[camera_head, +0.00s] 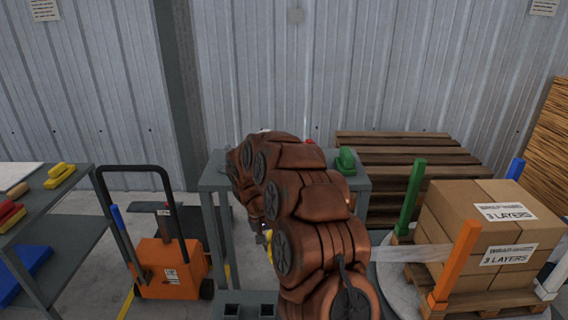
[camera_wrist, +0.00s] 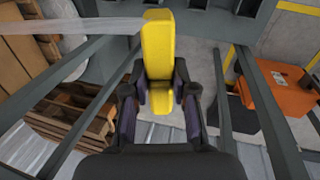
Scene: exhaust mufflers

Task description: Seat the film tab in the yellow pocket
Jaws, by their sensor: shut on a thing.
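My gripper (camera_wrist: 160,92) is shut on a long yellow block, which looks like the film tab (camera_wrist: 158,48), with one dark finger on each side. A clear film strip (camera_wrist: 70,25) runs from the block's far end to the left in the wrist view. In the head view the film (camera_head: 400,253) stretches from the boxed pallet load (camera_head: 490,235) leftward behind my arm. The gripper is mostly hidden there by my brown arm; a bit of yellow shows beside it. I cannot make out a separate yellow pocket in either view.
Green (camera_head: 411,195), orange (camera_head: 455,262), blue and white posts stand around the boxes. A grey frame table (camera_head: 208,185) stands behind my arm, with a green item (camera_head: 345,161) on top. Dark square sockets (camera_head: 232,310) lie below. An orange pallet truck (camera_head: 172,270) is left.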

